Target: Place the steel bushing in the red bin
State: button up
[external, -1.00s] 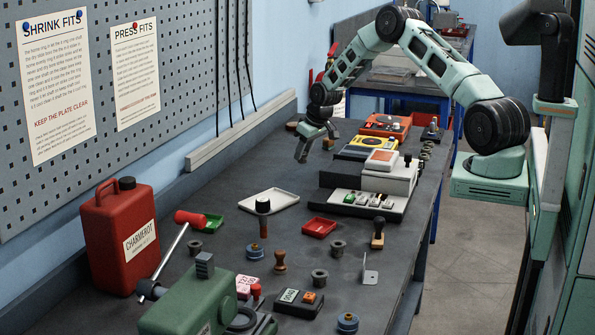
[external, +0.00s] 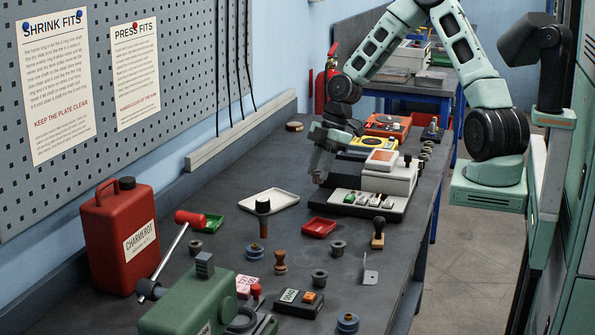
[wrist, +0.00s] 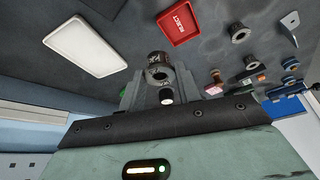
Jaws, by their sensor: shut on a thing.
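My gripper (external: 320,178) hangs above the bench, behind the red bin in the external view. In the wrist view its fingers (wrist: 158,88) are shut on a grey steel bushing (wrist: 158,69) with a round hole and dark marks. The bushing is hard to make out in the external view. The red bin (external: 319,227) is a small shallow tray on the bench and looks empty. It also shows in the wrist view (wrist: 179,22), marked REJECT, ahead of the held bushing and apart from it.
A white tray (external: 270,201) lies left of the red bin, and a green bin (external: 212,223) farther left. A white switch box (external: 368,204) stands close right. Other bushings (external: 338,248), stamps and a black-topped post (external: 263,206) stand nearer the camera.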

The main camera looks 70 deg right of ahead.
jog(key=s+a+n+g, duration=0.1)
jog(key=s+a+n, duration=0.2)
jog(key=s+a, duration=0.2)
send_over(332, 225)
jog(key=shift+n+y, duration=0.3)
jog(key=shift+y, duration=0.1)
notch_tip(332, 225, down, 4)
jog(key=shift+a+f, duration=0.15)
jog(key=shift+f, duration=2.5)
jog(key=shift+w, duration=0.1)
jog(key=shift+f, duration=0.2)
jog(key=o, duration=1)
jog(key=shift+r, duration=0.1)
